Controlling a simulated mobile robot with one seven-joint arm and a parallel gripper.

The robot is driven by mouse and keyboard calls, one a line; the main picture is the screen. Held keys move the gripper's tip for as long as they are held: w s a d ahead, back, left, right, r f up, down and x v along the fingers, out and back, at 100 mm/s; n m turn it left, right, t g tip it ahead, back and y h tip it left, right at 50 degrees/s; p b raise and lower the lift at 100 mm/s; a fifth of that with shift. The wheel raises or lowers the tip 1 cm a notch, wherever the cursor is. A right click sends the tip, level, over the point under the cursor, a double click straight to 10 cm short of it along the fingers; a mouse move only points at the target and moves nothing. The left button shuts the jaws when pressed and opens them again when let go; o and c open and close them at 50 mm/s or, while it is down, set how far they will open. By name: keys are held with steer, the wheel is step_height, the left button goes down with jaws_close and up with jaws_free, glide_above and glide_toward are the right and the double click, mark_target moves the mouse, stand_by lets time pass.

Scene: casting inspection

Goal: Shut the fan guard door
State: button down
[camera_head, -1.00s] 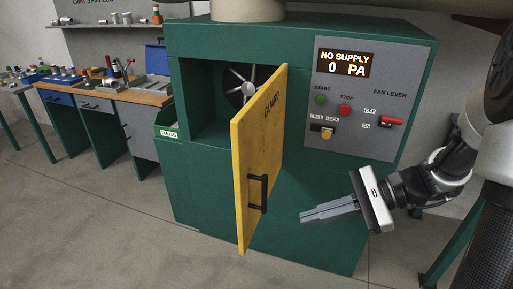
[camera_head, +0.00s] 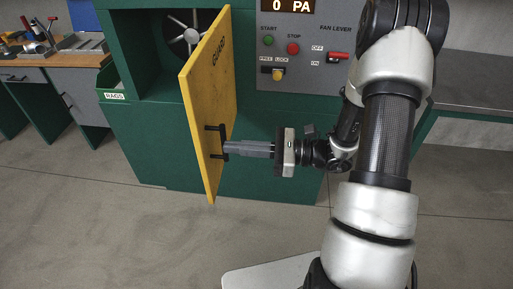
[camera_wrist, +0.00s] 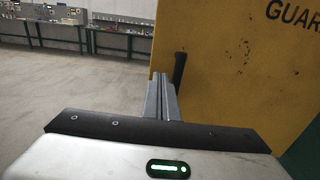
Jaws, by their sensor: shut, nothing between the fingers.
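The yellow fan guard door (camera_head: 211,95), marked GUARD, stands wide open, swung out from the green cabinet (camera_head: 160,130). The fan (camera_head: 187,32) shows in the open recess to its left. A black handle (camera_head: 222,128) is on the door's right-hand face. My gripper (camera_head: 226,148) is shut and empty, its fingers pointing left with the tips at the handle. Whether they touch it I cannot tell. In the wrist view the closed fingers (camera_wrist: 161,98) lie in front of the door (camera_wrist: 230,80), with the dark handle (camera_wrist: 179,68) just beyond, to the right of the tips.
The control panel (camera_head: 300,50) has a green START button, a red STOP button, a FREE/LOCK knob (camera_head: 278,74) and a red fan lever (camera_head: 338,57). A RAGS bin (camera_head: 114,95) hangs on the cabinet's left side. The floor (camera_head: 110,230) in front is clear.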

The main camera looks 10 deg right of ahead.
mark_target(204, 145)
steer(key=x, duration=0.4)
steer(key=shift+w+a, duration=0.1)
steer(key=shift+a, duration=0.3)
steer(key=shift+a, duration=0.1)
